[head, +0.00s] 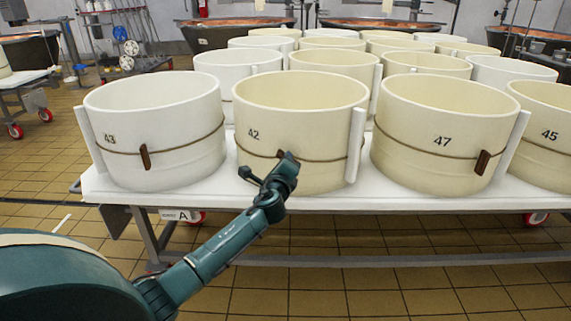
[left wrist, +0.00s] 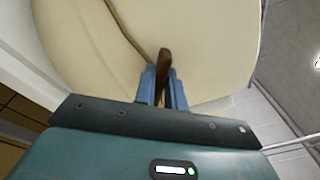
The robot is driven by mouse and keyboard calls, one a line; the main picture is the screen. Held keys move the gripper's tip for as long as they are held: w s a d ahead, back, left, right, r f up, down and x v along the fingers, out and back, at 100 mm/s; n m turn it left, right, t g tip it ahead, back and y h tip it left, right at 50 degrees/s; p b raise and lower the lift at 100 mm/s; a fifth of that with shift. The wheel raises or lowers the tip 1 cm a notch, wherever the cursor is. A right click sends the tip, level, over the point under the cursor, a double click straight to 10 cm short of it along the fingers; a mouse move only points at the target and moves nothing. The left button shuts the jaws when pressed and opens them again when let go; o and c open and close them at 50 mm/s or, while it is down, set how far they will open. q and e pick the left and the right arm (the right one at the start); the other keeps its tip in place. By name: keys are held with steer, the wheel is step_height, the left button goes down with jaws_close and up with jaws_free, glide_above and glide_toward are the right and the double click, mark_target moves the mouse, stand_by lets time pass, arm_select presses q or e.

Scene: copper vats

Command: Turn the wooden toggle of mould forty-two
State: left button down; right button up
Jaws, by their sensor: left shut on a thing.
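Mould 42 (head: 318,120) is a cream round hoop with a cord around it, standing in the front row on a white table. My left gripper (head: 284,162) is at its front, below the number. In the left wrist view the wooden toggle (left wrist: 165,62), a dark brown stick on the cord, stands between the two blue fingers of my left gripper (left wrist: 163,85). The fingers are shut on it. In the head view the toggle (head: 280,153) is mostly hidden by the gripper. My right gripper is not in view.
White mould 43 (head: 150,115) stands to the left and cream mould 47 (head: 445,120) to the right, each with its own toggle. Mould 45 (head: 550,115) is at the far right. More moulds fill the table (head: 400,202) behind. Tiled floor lies in front.

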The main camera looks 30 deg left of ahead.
arm_select(q)
steer(key=n, duration=0.2)
steer(key=n+b, duration=0.1)
steer(key=n, duration=0.4)
steer(key=shift+a+f+b, duration=0.1)
steer(key=shift+f+b, duration=0.15)
steer(key=shift+b, duration=0.05)
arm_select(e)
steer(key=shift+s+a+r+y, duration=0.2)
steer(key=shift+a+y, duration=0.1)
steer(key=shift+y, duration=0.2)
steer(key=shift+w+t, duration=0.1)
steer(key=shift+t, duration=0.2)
arm_select(q)
steer(key=c, duration=1.5)
jaws_free()
steer(key=shift+o, duration=0.2)
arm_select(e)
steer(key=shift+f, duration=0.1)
arm_select(q)
steer(key=shift+s, duration=0.1)
